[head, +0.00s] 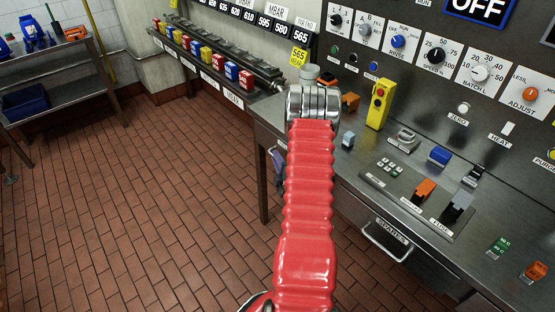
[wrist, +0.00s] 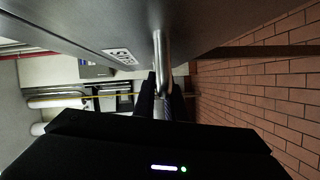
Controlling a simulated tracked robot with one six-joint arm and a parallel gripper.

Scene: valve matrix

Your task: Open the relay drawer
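In the wrist view a metal bar handle (wrist: 161,55) stands on a grey metal front (wrist: 205,25), with a small label plate (wrist: 120,57) beside it. The label's lettering is not readable. The dark fingers of my gripper (wrist: 164,100) lie on either side of the handle's near end. Whether they press on it or leave a gap cannot be told.
A drawer marked SPARES, with a bar handle (head: 386,243), is right of my arm. The console top (head: 345,165) carries a yellow pendant (head: 379,103) and several switches. A shelf (head: 60,75) stands far left. The tiled floor (head: 150,190) between is clear.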

